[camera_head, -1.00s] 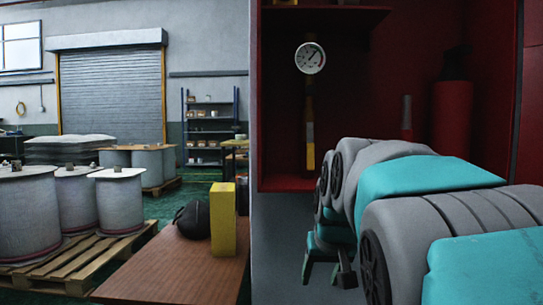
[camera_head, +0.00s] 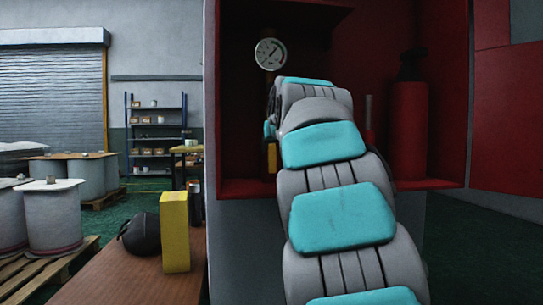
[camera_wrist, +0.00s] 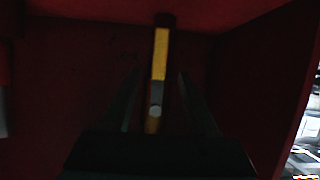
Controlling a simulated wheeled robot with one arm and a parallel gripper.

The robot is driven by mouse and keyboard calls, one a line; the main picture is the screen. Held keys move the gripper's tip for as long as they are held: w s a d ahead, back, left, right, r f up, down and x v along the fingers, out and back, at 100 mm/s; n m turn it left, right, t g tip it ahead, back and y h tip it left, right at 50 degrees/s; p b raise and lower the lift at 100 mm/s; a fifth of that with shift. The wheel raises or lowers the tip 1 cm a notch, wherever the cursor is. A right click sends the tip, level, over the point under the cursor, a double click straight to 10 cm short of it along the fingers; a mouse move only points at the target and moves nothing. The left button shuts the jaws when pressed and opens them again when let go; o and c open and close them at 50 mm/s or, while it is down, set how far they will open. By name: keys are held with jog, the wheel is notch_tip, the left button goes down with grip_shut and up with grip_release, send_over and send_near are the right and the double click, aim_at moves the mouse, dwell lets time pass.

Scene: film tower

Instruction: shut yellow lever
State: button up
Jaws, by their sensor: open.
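The yellow lever (camera_wrist: 160,55) is a narrow straight bar in the wrist view, running nearly upright in the picture against a dark red back wall. It has a dark end at the top and a grey part with a round pale bolt lower down. My gripper (camera_wrist: 159,78) is open, with one dark finger on each side of the lever and visible gaps between. I cannot tell how deep the fingers reach. In the head view a small yellow piece of the lever (camera_head: 271,157) shows left of my arm, which hides the rest and my gripper.
The lever is inside a red cabinet (camera_head: 240,188) with a round gauge (camera_head: 270,54) above and a red extinguisher (camera_head: 408,130) at right. The cabinet door (camera_head: 505,145) stands open at right. A brown table (camera_head: 130,280) with a yellow box (camera_head: 174,232) is at left.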

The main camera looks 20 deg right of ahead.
aim_at(272, 155)
jog(key=x, duration=0.6)
jog(key=shift+w+d+f, duration=0.1)
jog(key=shift+w+f, duration=0.05)
jog(key=shift+f, duration=0.05)
grip_shut()
dwell(1.2)
